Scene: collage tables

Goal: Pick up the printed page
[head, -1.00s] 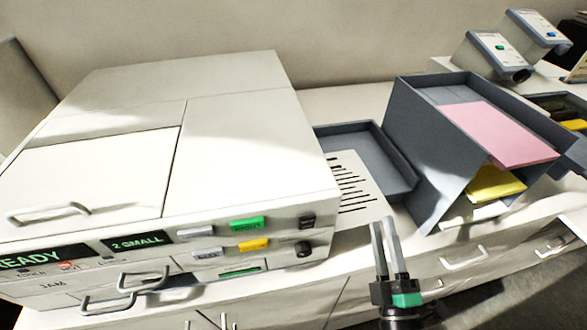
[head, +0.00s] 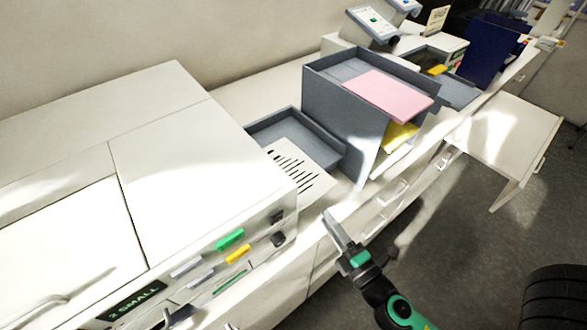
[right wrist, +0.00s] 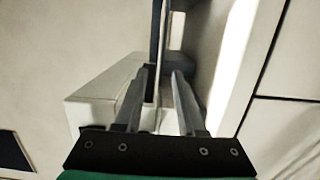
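The printed page (head: 303,180) is white with black lines. It lies by the printer's right side, partly over a grey tray (head: 325,152), its near end reaching toward the counter's front. My right gripper (head: 329,215) is just in front of the page's near end in the head view. In the right wrist view its two fingers (right wrist: 161,72) stand apart. A thin pale strip runs between them there; I cannot tell whether it is the page seen edge-on. My left gripper is not in view.
The white printer (head: 190,150) with coloured buttons fills the left. A grey organiser (head: 340,125) holds a pink sheet (head: 390,95) and a yellow one (head: 398,136). A white table (head: 510,130) stands at right.

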